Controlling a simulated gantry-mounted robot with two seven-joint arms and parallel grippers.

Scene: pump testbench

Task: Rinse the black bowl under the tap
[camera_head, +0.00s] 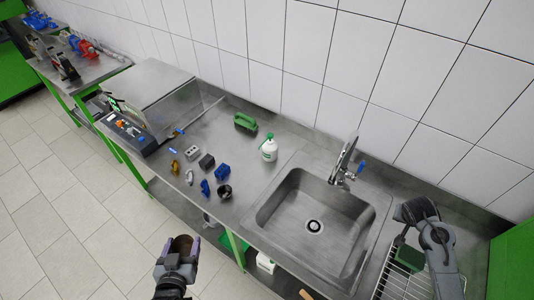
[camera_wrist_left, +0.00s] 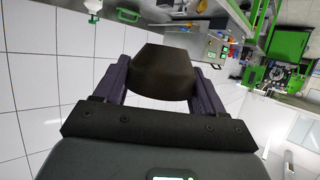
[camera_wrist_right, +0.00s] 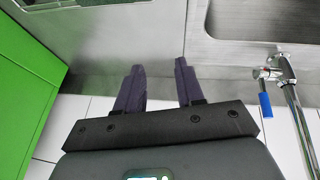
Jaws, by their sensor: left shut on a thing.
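A dark bowl with a brownish inside (camera_head: 182,242) is held in my left gripper (camera_head: 178,249), in front of the counter's front edge and left of the sink. In the left wrist view the dark bowl (camera_wrist_left: 163,75) sits between the two fingers, its outer side showing. The metal tap (camera_head: 346,160) with a blue lever (camera_head: 361,167) stands behind the sink (camera_head: 270,207). No water stream shows. The tap also shows in the right wrist view (camera_wrist_right: 290,80). My right gripper (camera_wrist_right: 158,72) is open and empty; its arm is right of the sink in the head view.
A white bottle (camera_head: 269,149), a green brush-like block (camera_head: 244,123), a black ring-shaped part (camera_head: 224,191) and several small blue, grey and yellow parts lie left of the sink. A wire rack (camera_head: 408,277) is at its right. The basin is empty.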

